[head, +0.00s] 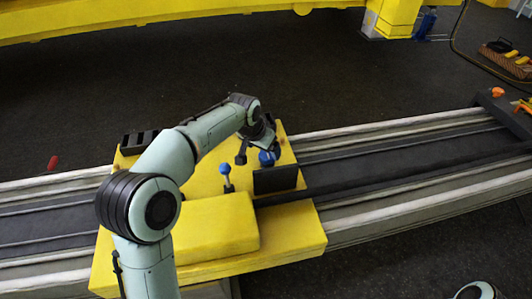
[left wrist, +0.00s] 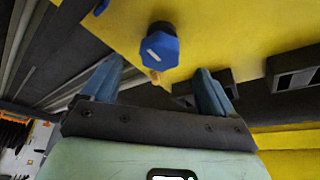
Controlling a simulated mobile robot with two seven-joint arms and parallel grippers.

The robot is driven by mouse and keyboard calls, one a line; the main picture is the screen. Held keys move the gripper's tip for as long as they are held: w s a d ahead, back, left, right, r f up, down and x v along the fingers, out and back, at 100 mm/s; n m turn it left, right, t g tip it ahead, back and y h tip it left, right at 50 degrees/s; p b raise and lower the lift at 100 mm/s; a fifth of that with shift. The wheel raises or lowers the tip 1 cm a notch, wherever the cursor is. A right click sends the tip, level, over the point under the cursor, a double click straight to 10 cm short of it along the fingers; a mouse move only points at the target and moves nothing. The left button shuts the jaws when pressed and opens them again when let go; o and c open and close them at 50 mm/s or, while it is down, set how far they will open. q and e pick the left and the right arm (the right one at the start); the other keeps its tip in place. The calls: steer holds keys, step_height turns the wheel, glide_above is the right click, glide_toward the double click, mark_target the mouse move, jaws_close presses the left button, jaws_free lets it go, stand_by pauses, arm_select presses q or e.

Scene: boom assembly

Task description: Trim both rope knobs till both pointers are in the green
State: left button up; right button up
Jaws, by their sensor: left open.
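A blue knob (left wrist: 161,47) with a white mark stands on the yellow panel in the left wrist view. My left gripper (left wrist: 158,72) is open, with one finger on each side below the knob in the picture; no contact shows. In the head view, my left gripper (head: 256,150) is over the far right part of the yellow carriage (head: 290,240). A blue knob (head: 267,158) shows beside it, and another blue-topped part (head: 226,171) stands nearer on a dark stem. I cannot make out pointers or green zones. My right gripper is out of view.
The carriage sits across a long rail track (head: 410,150). A dark upright plate (head: 276,180) stands close to the knobs. A black slotted block (head: 138,141) is at the carriage's far left. Dark box-like housings (left wrist: 295,72) show at right in the left wrist view.

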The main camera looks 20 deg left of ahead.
mark_target(267, 154)
arm_select(q)
steer(key=x, duration=0.5)
steer(key=shift+r, duration=0.1)
steer(key=c, duration=1.1)
steer(key=shift+o, duration=0.2)
steer(key=shift+n, duration=0.3)
